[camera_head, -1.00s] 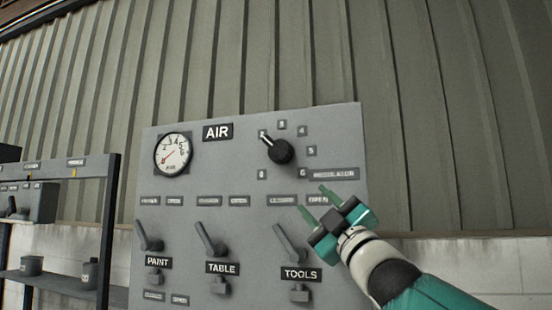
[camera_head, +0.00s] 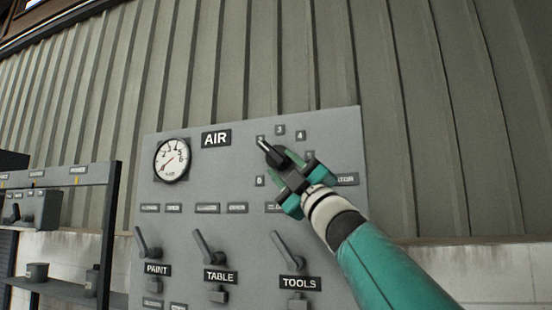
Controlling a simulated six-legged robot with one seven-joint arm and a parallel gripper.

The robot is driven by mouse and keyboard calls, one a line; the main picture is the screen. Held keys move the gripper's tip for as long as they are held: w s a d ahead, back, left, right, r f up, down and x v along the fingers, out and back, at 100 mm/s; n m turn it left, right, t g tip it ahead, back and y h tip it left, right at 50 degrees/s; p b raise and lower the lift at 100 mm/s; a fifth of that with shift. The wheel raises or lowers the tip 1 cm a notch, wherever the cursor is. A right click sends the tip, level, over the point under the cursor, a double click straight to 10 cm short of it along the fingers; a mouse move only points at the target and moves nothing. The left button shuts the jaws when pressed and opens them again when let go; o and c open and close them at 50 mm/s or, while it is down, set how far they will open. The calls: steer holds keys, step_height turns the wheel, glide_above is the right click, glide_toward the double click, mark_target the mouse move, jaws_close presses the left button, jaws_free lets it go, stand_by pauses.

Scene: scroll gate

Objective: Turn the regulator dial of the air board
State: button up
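The grey air board (camera_head: 180,215) stands ahead, with the label AIR (camera_head: 216,138) at its top. The regulator dial (camera_head: 275,155) is a black knob at the upper right, its pointer tilted to the upper left among small number plates. My gripper (camera_head: 288,165) is at the dial, with its green fingers spread to either side of the knob. I see no clear finger contact with it. My gripper hides part of the dial's lower right side and the regulator label. The round gauge (camera_head: 172,160) at the upper left has a red needle pointing to the lower left.
Below are three levers, marked PAINT (camera_head: 146,244), TABLE (camera_head: 209,247) and TOOLS (camera_head: 287,250). A dark shelf rack (camera_head: 105,230) stands at the left. A ribbed metal wall (camera_head: 460,120) is behind the board.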

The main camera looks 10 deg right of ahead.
mark_target(275, 156)
steer(key=shift+x, duration=2.2)
steer(key=shift+s, duration=0.1)
jaws_close()
